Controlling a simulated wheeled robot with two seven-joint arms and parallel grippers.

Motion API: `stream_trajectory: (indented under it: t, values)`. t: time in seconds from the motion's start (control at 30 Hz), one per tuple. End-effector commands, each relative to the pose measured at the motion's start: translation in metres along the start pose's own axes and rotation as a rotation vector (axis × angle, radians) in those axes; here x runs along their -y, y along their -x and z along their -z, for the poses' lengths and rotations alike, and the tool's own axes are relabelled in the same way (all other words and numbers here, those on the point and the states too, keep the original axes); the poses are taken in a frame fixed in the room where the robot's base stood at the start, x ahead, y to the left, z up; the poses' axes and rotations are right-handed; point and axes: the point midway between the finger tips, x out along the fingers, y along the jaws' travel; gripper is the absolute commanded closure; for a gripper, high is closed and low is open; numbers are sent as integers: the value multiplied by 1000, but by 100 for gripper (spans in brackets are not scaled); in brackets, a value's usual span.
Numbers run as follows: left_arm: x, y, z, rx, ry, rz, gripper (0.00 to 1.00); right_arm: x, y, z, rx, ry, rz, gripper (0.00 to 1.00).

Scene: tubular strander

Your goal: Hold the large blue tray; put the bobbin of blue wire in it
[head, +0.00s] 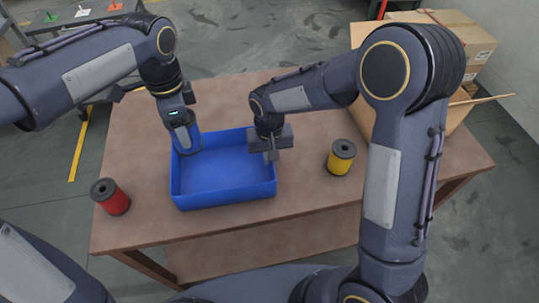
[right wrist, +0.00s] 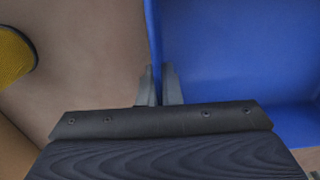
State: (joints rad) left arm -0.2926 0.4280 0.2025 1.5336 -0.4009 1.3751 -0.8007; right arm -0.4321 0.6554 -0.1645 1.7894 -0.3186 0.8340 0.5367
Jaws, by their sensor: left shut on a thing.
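The large blue tray (head: 222,203) sits on the brown table, and its inside looks empty. My left gripper (head: 187,150) is at the tray's back left corner, shut on its rim. My right gripper (head: 271,156) is at the tray's right wall. In the right wrist view, the fingers of my right gripper (right wrist: 160,85) straddle the wall of the blue tray (right wrist: 235,55) closely; whether they press on it cannot be told. I see no bobbin of blue wire in either view.
A red bobbin (head: 112,198) stands left of the tray. A yellow bobbin (head: 341,158) stands to its right and partly shows in the right wrist view (right wrist: 12,55). An open cardboard box (head: 457,112) is at the right, partly behind my right arm. The table front (head: 300,205) is clear.

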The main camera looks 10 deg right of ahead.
Motion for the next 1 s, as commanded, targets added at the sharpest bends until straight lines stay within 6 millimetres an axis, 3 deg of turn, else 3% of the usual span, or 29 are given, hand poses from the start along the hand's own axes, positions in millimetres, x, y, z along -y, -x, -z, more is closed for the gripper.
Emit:
stream_trajectory:
  t: [1.0]
  values:
    - [0, -55, 0, 0, 1, 0, 72, 0, 0, 0, -1, 0, 1, 100]
